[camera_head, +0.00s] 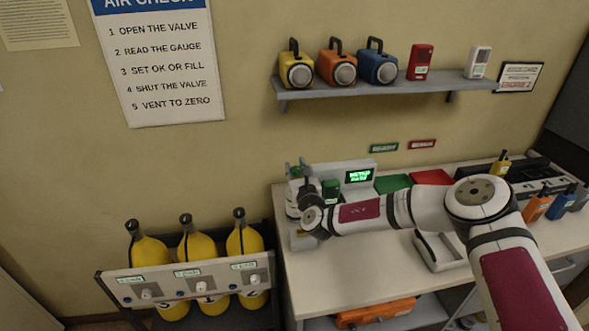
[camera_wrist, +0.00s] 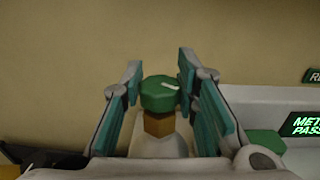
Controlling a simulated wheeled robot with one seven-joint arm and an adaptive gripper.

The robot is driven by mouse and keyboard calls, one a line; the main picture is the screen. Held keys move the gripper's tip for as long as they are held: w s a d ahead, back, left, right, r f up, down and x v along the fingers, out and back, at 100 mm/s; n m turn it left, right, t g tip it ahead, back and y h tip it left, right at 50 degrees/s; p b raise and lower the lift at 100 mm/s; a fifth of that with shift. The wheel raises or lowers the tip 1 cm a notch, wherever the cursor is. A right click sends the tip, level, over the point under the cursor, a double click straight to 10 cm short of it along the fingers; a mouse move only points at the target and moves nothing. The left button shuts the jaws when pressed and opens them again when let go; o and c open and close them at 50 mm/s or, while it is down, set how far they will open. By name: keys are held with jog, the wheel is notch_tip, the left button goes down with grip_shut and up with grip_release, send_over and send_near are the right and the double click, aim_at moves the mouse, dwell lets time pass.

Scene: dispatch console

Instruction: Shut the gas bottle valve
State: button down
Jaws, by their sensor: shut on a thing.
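The green valve knob (camera_wrist: 159,94) has a white mark on top and sits on a brass stem (camera_wrist: 158,124) above a pale bottle top (camera_wrist: 158,146) in the wrist view. My gripper (camera_wrist: 160,78) has its teal-padded fingers on both sides of the knob and is shut on it. The right finger looks against the knob; a small gap seems to show at the left one. In the head view my gripper (camera_head: 303,176) is at the left end of the counter. The bottle there is mostly hidden behind my wrist.
A green-lit display (camera_head: 359,176) stands right of the bottle, with a green part (camera_head: 330,188) beside it. A rack (camera_head: 187,283) of yellow cylinders stands left of the counter (camera_head: 335,272). A shelf (camera_head: 390,89) with lamps hangs above. A grey tray (camera_head: 438,252) lies near my arm.

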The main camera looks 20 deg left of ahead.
jog(key=shift+m+t+h+p, duration=0.3)
jog(key=shift+m+t+h, duration=0.5)
jog(key=shift+m+h, duration=0.6)
jog(key=m+h, duration=0.1)
jog(key=h, duration=0.1)
jog(key=shift+f+t+h, duration=0.1)
jog(key=shift+t+h, duration=0.3)
jog(key=m+h, duration=0.3)
jog(key=h, duration=0.1)
jog(key=shift+t, duration=0.3)
jog(key=m+h+b, duration=0.1)
jog(key=h, duration=0.1)
jog(key=m+h+b, duration=0.1)
jog(key=m+h, duration=0.1)
jog(key=h, duration=0.1)
jog(key=shift+w+f, duration=0.1)
jog(key=shift+w, duration=0.05)
jog(key=shift+d+m+g+h+b, duration=0.1)
jog(key=shift+m+g+h+b, duration=0.75)
jog(key=shift+h, duration=0.55)
jog(key=shift+m, duration=0.25)
jog(key=shift+r, duration=0.2)
jog(key=c, duration=1.2)
grip_release()
